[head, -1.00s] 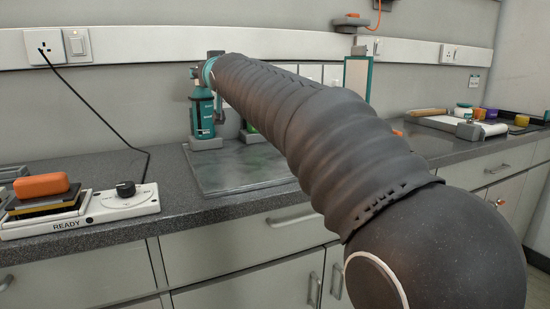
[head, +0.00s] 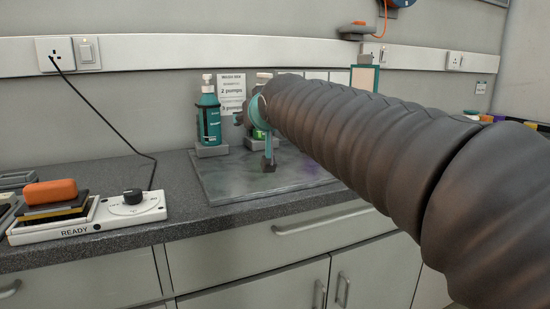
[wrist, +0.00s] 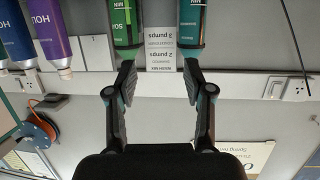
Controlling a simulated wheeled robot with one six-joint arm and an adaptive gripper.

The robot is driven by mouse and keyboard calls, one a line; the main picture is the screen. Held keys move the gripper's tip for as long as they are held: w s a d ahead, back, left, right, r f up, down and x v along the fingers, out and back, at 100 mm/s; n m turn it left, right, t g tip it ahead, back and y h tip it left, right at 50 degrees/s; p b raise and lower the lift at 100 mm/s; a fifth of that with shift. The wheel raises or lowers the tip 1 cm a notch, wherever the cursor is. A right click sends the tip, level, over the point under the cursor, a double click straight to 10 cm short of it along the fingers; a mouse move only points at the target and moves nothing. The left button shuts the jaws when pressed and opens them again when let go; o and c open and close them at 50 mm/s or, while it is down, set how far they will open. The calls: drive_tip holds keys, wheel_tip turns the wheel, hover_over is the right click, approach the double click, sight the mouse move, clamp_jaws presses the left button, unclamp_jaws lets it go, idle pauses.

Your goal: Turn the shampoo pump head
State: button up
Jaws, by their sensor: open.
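A teal pump bottle (head: 208,122) with a white pump head (head: 208,82) stands upright in a grey holder (head: 211,151) at the mat's back left. A green bottle (head: 254,136) stands right of it, partly hidden by my gripper. I cannot read which is the shampoo. My gripper (head: 255,143) is open and empty, in front of the green bottle and apart from the teal one.
A dark mat (head: 222,187) covers the counter under the bottles. A sign about pumps (head: 231,92) is on the wall behind. Blue (wrist: 14,38) and purple (wrist: 56,42) bottles stand farther along. A white dial unit (head: 135,209) with an orange block (head: 50,192) is at left.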

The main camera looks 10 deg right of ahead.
drive_tip(key=s+d+f, duration=0.1)
drive_tip(key=s+f, duration=0.1)
drive_tip(key=s+d+f+g+h, duration=0.1)
drive_tip(key=s+d+f, duration=0.1)
drive_tip(key=s, duration=0.1)
drive_tip(key=s+d+f+g+p, duration=0.1)
drive_tip(key=s+d+f, duration=0.1)
drive_tip(key=f, duration=0.1)
drive_tip(key=shift+s+m, duration=0.15)
drive_tip(key=shift+m, duration=0.25)
